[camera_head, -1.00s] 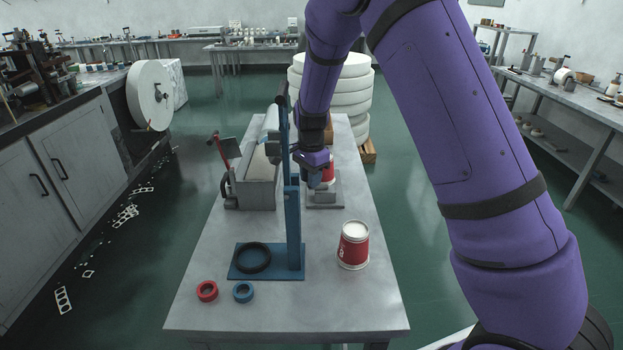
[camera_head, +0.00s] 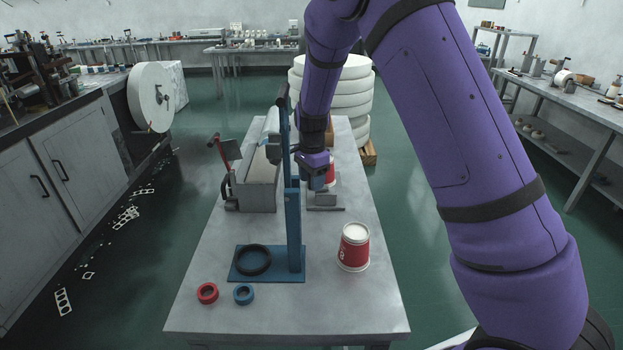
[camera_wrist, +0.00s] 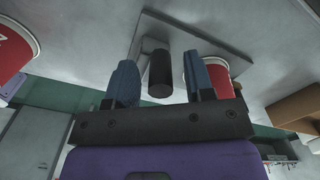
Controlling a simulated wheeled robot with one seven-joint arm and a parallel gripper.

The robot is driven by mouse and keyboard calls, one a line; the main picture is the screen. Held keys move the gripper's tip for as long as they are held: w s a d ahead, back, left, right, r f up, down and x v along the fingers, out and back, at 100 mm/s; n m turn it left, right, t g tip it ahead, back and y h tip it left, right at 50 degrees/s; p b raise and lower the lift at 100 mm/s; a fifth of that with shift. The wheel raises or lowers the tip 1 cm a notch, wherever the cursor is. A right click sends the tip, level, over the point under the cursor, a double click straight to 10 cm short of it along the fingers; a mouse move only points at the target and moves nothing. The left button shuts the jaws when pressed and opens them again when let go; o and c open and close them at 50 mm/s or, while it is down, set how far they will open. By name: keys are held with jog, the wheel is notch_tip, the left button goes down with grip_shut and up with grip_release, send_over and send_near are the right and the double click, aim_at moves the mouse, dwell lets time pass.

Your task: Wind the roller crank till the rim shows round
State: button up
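The roller stand (camera_head: 325,208) is a small grey fixture on the metal table, with a red cup (camera_head: 331,172) in it, partly hidden by my wrist. In the wrist view its base plate (camera_wrist: 205,38) shows, with the red cup (camera_wrist: 218,78) at the right. A dark cylindrical crank grip (camera_wrist: 160,78) stands between the two blue fingers of my gripper (camera_wrist: 158,62). The fingers are apart, with a narrow gap visible on each side of the grip. In the head view my gripper (camera_head: 318,178) is over the stand. The cup's rim is hidden.
A blue lever press (camera_head: 294,215) rises close to my gripper's left. A grey machine (camera_head: 257,182) with a red handle is beyond it. Red and blue rings (camera_head: 207,293) lie in front.

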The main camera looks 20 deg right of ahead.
jog(key=shift+r, duration=0.15)
notch_tip(320, 180, up, 10)
jog(key=shift+r, duration=0.25)
dwell(0.6)
jog(key=shift+s+d+r, duration=0.1)
jog(key=shift+s+r, duration=0.1)
jog(key=shift+r, duration=0.1)
jog(key=s+d+r+n+t+y, duration=0.1)
jog(key=s+d+r+n, duration=0.25)
jog(key=s+r, duration=0.45)
jog(key=s+d+r+n+t, duration=0.15)
jog(key=s+r+n, duration=0.25)
jog(key=s+r, duration=0.45)
jog(key=s+d+n+t+h, duration=0.1)
jog(key=s+n, duration=0.6)
jog(key=s, duration=1.3)
jog(key=shift+s+d+f+t, duration=0.3)
jog(key=shift+d+t, duration=0.15)
jog(key=shift+t, duration=0.4)
